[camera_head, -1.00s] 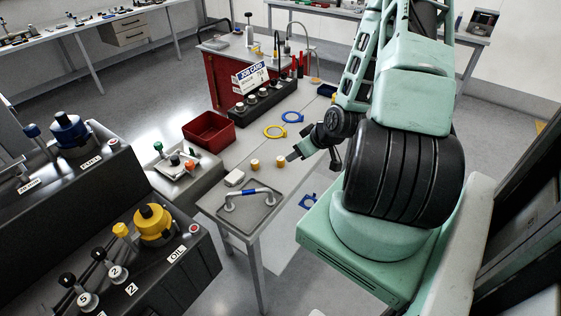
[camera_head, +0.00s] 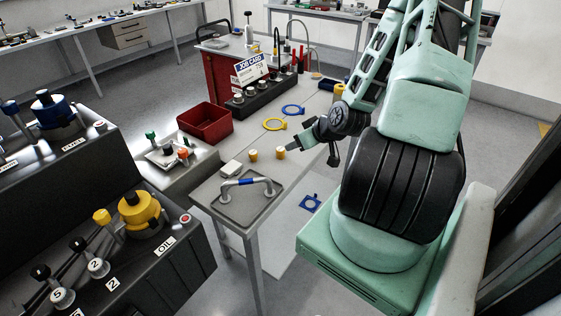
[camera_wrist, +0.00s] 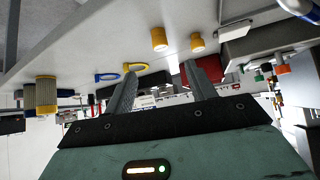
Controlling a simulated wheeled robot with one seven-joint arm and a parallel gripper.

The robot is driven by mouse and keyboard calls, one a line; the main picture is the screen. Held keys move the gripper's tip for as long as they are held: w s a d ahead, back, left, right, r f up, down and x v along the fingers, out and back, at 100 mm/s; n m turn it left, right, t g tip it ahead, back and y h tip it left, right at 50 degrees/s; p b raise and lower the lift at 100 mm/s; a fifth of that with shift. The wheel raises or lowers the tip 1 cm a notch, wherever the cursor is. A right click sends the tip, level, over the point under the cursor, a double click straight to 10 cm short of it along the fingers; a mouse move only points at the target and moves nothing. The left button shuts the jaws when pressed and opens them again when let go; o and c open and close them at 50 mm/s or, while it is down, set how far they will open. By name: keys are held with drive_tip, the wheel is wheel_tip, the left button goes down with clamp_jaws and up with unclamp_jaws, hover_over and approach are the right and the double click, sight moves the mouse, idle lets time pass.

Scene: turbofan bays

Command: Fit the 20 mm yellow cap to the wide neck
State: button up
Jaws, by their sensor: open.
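Two small yellow caps stand on the grey bench: a left cap (camera_head: 253,154) and a right cap (camera_head: 281,153). They also show in the wrist view as one cap (camera_wrist: 158,39) and another cap (camera_wrist: 197,43), each with a pale end. I cannot tell which is 20 mm. My gripper (camera_head: 293,148) is close to the right cap in the head view. In the wrist view my gripper (camera_wrist: 161,70) has its two fingers apart with nothing between them. I cannot identify the wide neck; a white-topped unit (camera_head: 165,158) carries green, dark and orange fittings.
Yellow (camera_head: 275,125) and blue (camera_head: 293,109) rings lie behind. A black console with a large yellow cap (camera_head: 140,212) is at front left.

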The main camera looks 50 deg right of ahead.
sight(281, 149)
drive_tip(key=shift+b+x, duration=1.6)
drive_tip(key=shift+b, duration=1.35)
drive_tip(key=p+x, duration=0.1)
drive_tip(key=x, duration=0.2)
drive_tip(key=shift+w+a, duration=0.1)
drive_tip(key=shift+w, duration=0.05)
drive_tip(key=shift+p+x, duration=1.15)
drive_tip(key=shift+x, duration=2.1)
drive_tip(key=c, duration=1)
